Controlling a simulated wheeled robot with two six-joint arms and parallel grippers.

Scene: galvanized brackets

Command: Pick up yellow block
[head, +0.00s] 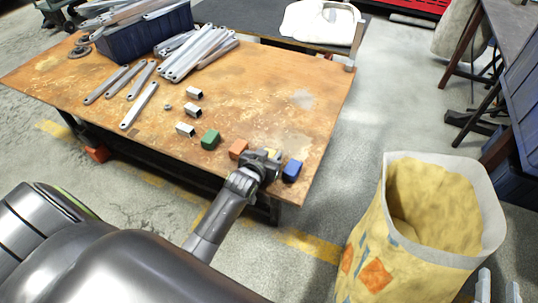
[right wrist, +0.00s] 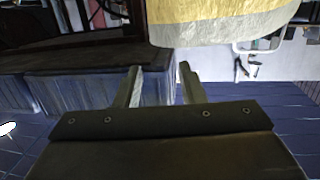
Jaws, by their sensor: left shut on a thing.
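The yellow block (head: 274,154) is at the front edge of the wooden table, mostly hidden by my left gripper (head: 267,160). My left gripper is shut on it; whether the block touches the tabletop I cannot tell. An orange block (head: 238,149) sits close on the left of the gripper and a blue block (head: 292,170) close on the right. A green block (head: 210,139) stands further left. My right gripper (head: 499,288) is at the bottom right, away from the table. The right wrist view shows its fingers (right wrist: 158,72) apart and empty.
Small white-sided blocks (head: 185,130) and several metal bars (head: 139,105) lie on the table (head: 270,90). A dark blue bin (head: 145,38) of bars stands at the back left. A large yellow sack (head: 435,215) stands right of the table. The table's right part is clear.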

